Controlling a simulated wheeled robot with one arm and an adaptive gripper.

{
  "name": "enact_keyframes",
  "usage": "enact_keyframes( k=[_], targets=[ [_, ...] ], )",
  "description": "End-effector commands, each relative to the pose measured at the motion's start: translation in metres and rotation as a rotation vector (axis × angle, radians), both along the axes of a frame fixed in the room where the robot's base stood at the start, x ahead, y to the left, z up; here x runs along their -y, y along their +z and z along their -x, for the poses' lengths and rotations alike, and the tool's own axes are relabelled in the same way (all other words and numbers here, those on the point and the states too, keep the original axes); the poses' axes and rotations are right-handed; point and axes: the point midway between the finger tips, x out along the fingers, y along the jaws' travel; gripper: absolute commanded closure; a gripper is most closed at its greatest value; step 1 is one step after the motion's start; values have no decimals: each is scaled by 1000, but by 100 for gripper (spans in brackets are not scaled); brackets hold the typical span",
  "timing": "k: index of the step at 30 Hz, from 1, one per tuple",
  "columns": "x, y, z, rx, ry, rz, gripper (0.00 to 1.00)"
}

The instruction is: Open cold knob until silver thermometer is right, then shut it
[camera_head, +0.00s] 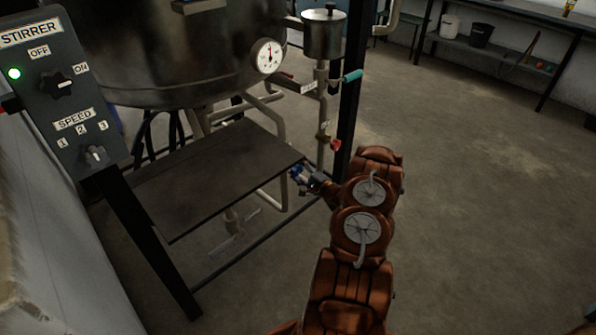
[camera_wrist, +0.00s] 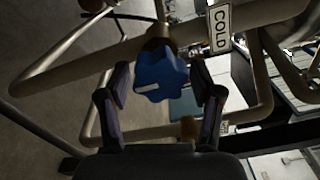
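The blue cold knob (camera_wrist: 160,75) sits on a pipe in the wrist view, with a white mark on its face. A COLD label (camera_wrist: 220,28) is on the pipe beside it. My gripper (camera_wrist: 161,78) has its fingers apart on either side of the knob, with a narrow gap showing at each side. In the head view, my gripper (camera_head: 308,178) is at the blue knob (camera_head: 296,171), by the right corner of the dark shelf. A round white dial thermometer (camera_head: 268,57) with a pale rim is on the vessel; its reading is too small to tell.
A red knob (camera_head: 335,145) and a teal-handled valve (camera_head: 352,75) are on the piping above and right of my gripper. A black post (camera_head: 352,100) stands close by. The stirrer panel (camera_head: 62,85) is at left. Open floor lies to the right.

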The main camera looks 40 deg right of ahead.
Motion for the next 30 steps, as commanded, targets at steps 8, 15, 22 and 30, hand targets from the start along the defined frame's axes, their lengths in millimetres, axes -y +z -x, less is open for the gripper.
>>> enact_keyframes(
  k=[8, 15, 22, 30],
  targets=[
    [1, 0, 1, 0, -1, 0, 23],
    [2, 0, 9, 0, -4, 0, 23],
    [1, 0, 45, -1, -6, -3, 23],
    [0, -1, 91, -1, -6, -1, 23]
  ],
)
